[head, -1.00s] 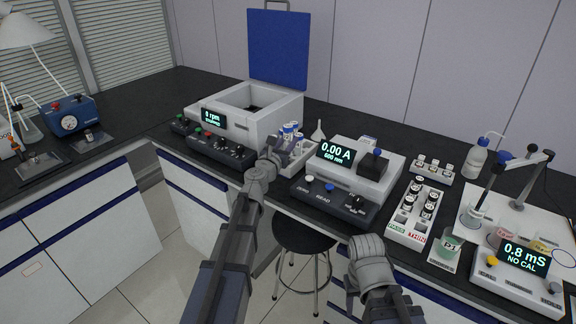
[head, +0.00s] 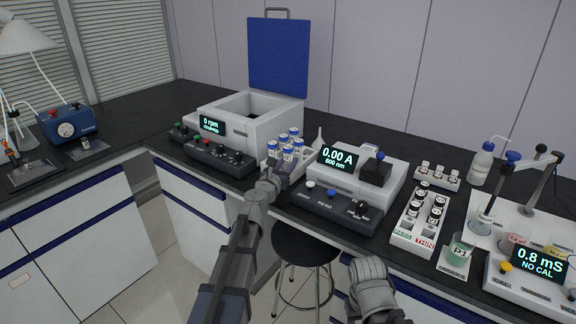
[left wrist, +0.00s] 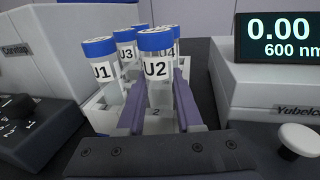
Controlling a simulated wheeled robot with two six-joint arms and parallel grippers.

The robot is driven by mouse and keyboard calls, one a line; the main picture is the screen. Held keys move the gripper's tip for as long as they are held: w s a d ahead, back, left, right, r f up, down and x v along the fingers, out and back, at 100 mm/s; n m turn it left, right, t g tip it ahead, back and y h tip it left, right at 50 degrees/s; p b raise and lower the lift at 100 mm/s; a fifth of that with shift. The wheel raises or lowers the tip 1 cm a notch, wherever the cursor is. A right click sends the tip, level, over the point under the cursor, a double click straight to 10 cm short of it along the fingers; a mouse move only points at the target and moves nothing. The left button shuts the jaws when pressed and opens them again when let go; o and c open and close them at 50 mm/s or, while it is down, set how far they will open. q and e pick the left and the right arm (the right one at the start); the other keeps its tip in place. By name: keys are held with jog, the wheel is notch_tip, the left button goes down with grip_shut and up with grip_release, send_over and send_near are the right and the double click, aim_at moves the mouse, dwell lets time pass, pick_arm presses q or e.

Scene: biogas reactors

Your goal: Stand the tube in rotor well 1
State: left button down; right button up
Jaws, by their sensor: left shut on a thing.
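My left gripper (left wrist: 158,100) is shut on tube U2 (left wrist: 157,72), a clear tube with a blue cap and a white label, with one purple finger on each side. The tube is upright, in the front of the white tube rack (left wrist: 98,112); I cannot tell whether it is lifted at all. Tubes U1 (left wrist: 101,72), U3 (left wrist: 126,50) and U4 stand around it. In the head view the left gripper (head: 277,172) is at the rack's front. The centrifuge (head: 247,117) has its blue lid (head: 278,55) open and reads 0 rpm; its rotor wells are hidden. My right gripper is not visible, only its arm.
A control panel (head: 212,158) lies in front of the centrifuge. The photometer (head: 352,180) stands right of the rack, with a funnel (head: 318,140) behind. A vial rack (head: 420,217) and a conductivity meter (head: 530,265) are farther right. A stool (head: 305,243) stands below the bench.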

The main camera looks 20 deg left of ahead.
pick_arm(q)
jog(key=shift+f+b, duration=0.3)
jog(key=c, duration=0.6)
grip_release()
jog(key=shift+r, duration=0.1)
jog(key=shift+o, duration=0.2)
jog(key=shift+s, duration=0.1)
